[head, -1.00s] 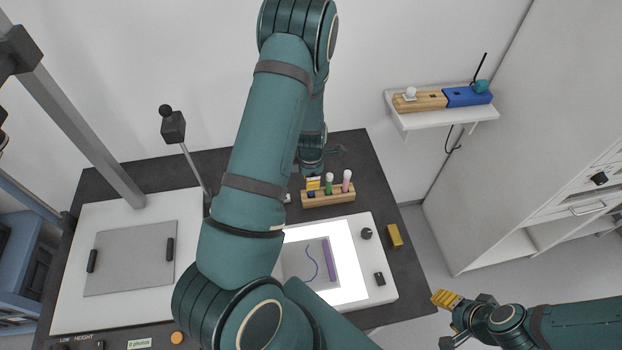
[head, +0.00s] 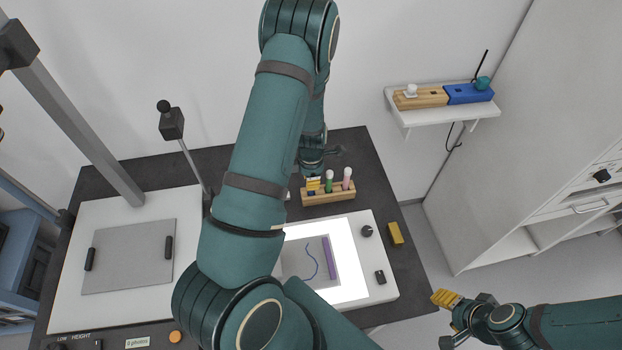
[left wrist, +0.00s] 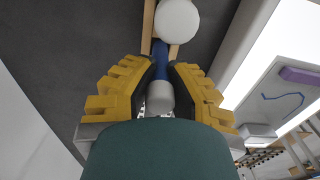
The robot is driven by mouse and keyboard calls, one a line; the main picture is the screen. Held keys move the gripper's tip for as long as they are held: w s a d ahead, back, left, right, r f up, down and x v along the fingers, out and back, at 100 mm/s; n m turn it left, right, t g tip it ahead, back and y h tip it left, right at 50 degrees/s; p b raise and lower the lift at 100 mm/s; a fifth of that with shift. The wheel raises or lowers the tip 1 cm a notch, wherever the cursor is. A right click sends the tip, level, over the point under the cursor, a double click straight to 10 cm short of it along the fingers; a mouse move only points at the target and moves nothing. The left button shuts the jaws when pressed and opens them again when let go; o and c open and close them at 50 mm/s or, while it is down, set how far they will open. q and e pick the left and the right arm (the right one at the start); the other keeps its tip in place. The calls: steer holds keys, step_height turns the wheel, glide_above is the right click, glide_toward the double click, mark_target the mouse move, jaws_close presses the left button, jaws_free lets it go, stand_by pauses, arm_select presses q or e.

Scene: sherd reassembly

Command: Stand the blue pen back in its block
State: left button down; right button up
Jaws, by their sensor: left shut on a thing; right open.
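The wooden pen block (head: 338,196) stands behind the lit pad, with a green pen (head: 329,184) and a pink pen (head: 347,181) upright in it. My left gripper (head: 313,184) is at the block's left end, its yellow fingers shut on the blue pen (left wrist: 161,66). In the left wrist view the pen lies between the fingers (left wrist: 160,82), its pale end toward the palm. A white round pen top and part of the block show just beyond it. Whether the blue pen's lower end is in a hole is hidden. My right gripper (head: 447,319) is open and empty at the lower right.
The lit pad (head: 352,289) carries a sheet with a blue line and a purple strip (head: 328,258). A yellow block (head: 395,233) lies to its right. A wall shelf (head: 425,121) holds wooden and blue holders. A grey plate (head: 128,258) lies at left.

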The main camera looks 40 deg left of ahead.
arm_select(q)
steer(key=shift+f, duration=0.1)
steer(key=shift+c, duration=1.7)
jaws_free()
steer(key=shift+r+p, duration=2.9)
steer(key=shift+r, duration=0.65)
